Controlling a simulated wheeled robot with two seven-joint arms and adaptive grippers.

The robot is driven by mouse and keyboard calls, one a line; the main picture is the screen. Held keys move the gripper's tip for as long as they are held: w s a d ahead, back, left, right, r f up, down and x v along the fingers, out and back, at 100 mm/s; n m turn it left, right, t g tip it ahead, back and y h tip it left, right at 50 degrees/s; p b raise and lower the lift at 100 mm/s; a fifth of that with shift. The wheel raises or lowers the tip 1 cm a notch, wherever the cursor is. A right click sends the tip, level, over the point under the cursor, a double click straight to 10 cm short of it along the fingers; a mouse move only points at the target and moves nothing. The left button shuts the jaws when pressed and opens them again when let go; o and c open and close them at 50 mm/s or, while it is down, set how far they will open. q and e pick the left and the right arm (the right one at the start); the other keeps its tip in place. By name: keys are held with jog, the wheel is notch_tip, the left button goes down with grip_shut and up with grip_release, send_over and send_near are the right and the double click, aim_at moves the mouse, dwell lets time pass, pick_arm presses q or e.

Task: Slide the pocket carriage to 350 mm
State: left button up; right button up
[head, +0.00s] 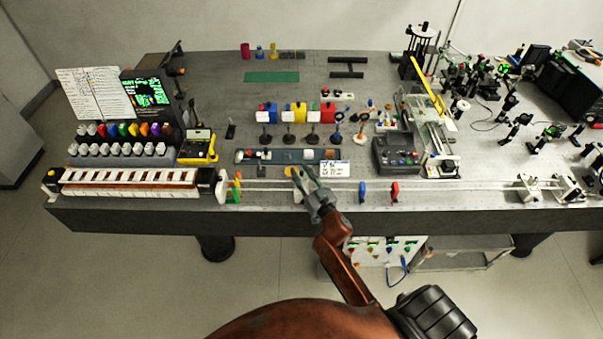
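A long pale rail (450,185) runs along the front of the bench. Upright coloured pieces stand along it: a green and orange group (237,189) at the left end, a blue piece (362,192) and a red piece (394,192) right of centre. I cannot tell for sure which part is the pocket carriage, and no 350 mm mark is readable. My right gripper (302,175) reaches over the rail between the green and blue pieces. Its fingers point away from me, near a small yellow piece (290,171). The fingers are too small to tell whether they hold anything. My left gripper is out of view.
A white-and-brown row of blocks (130,181) lies left of the rail. A dark box with buttons (397,155) stands behind the rail, and a white label card (335,169) lies behind the gripper. Optical mounts (517,130) crowd the right side.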

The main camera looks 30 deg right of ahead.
jog(key=c, duration=0.3)
grip_shut()
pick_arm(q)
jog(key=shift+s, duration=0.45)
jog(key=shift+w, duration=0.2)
